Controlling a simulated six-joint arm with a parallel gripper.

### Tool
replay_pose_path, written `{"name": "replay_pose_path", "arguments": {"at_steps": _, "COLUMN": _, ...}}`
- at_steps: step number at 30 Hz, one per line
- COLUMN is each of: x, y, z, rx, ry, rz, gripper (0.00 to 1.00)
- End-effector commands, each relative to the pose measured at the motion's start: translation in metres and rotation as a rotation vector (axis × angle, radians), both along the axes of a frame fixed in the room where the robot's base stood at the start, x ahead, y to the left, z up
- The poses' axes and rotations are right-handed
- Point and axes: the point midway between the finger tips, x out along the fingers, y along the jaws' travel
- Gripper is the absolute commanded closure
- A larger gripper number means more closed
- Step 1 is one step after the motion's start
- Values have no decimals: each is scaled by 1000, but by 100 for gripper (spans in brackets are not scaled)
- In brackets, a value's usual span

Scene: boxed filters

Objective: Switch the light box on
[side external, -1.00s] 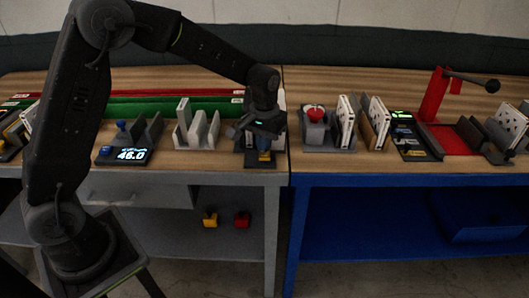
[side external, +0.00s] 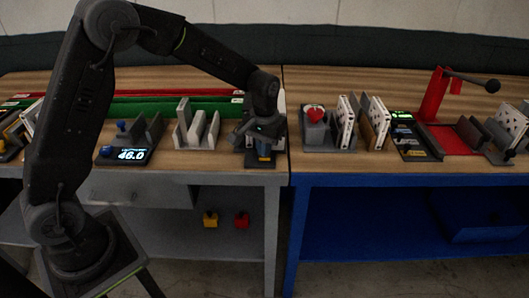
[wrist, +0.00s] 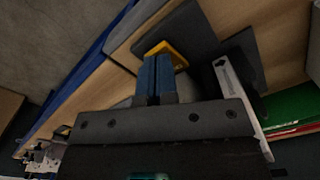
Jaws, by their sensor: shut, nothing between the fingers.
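My gripper (side external: 264,156) is at the right end of the grey-framed table, pointing down. Its two blue fingers (wrist: 155,75) are shut together with nothing between them. Their tips are at a yellow-edged part (wrist: 168,50) on a dark base (wrist: 185,32). I cannot tell whether they touch it, and the tips hide part of it. The dark base also shows below my gripper in the side view (side external: 261,164). A white-edged upright panel (wrist: 238,95) stands close by, perhaps the light box; its face is mostly hidden. I cannot tell whether it is lit.
Left of my gripper stand a grey slotted holder (side external: 197,130) and a dark device with a lit display (side external: 132,155). A blue-framed table (side external: 400,180) to the right holds white filters (side external: 346,120), a red stand (side external: 433,100) and other fixtures.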

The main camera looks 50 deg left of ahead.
Motion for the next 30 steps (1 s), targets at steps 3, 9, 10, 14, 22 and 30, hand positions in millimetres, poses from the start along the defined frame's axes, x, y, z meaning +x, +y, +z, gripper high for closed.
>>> {"name": "replay_pose_path", "arguments": {"at_steps": 3, "x": 0, "y": 0, "z": -2, "rx": 0, "ry": 1, "rz": 0, "gripper": 100}}
{"name": "replay_pose_path", "arguments": {"at_steps": 9, "x": 0, "y": 0, "z": -5, "rx": 0, "ry": 0, "rz": 0, "gripper": 100}}
{"name": "replay_pose_path", "arguments": {"at_steps": 10, "x": 0, "y": 0, "z": -5, "rx": 0, "ry": 0, "rz": 0, "gripper": 100}}
{"name": "replay_pose_path", "arguments": {"at_steps": 14, "x": 0, "y": 0, "z": -7, "rx": 0, "ry": 0, "rz": 0, "gripper": 100}}
{"name": "replay_pose_path", "arguments": {"at_steps": 22, "x": 0, "y": 0, "z": -11, "rx": 0, "ry": 0, "rz": 0, "gripper": 100}}
{"name": "replay_pose_path", "arguments": {"at_steps": 30, "x": 0, "y": 0, "z": -2, "rx": 1, "ry": -2, "rz": 0, "gripper": 100}}
